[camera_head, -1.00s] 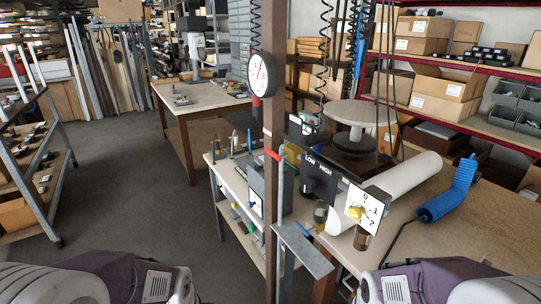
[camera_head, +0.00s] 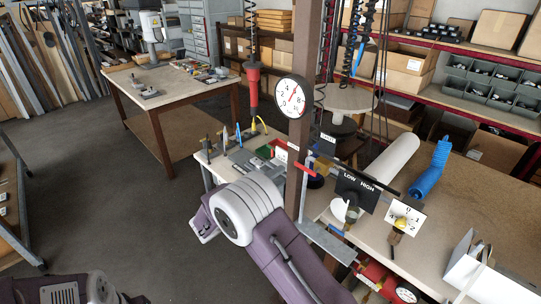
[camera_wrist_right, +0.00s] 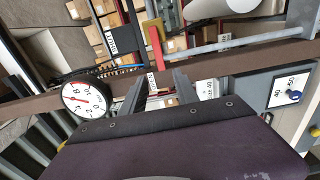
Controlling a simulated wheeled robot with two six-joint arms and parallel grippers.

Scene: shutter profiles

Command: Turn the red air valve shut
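The red valve lever (camera_head: 305,171) sits at the top of a grey vertical pipe (camera_head: 303,205) beside a brown post. The lever lies crosswise to the pipe. In the right wrist view the red lever (camera_wrist_right: 156,47) stands across the end of the pipe (camera_wrist_right: 235,43), beyond my fingers. My right gripper (camera_wrist_right: 160,78) has its two grey fingers apart, with nothing held between them, and is apart from the lever. In the head view my right wrist is left of the post. My left gripper is out of view; only my left arm shows at bottom left.
A round gauge (camera_head: 293,96) is fixed on the brown post (camera_head: 309,60); the gauge also shows in the wrist view (camera_wrist_right: 86,98). A LOW/HIGH sign (camera_head: 357,190) and a white roll (camera_head: 388,165) are to the right. A red tool (camera_head: 252,87) hangs behind on a coiled cord.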

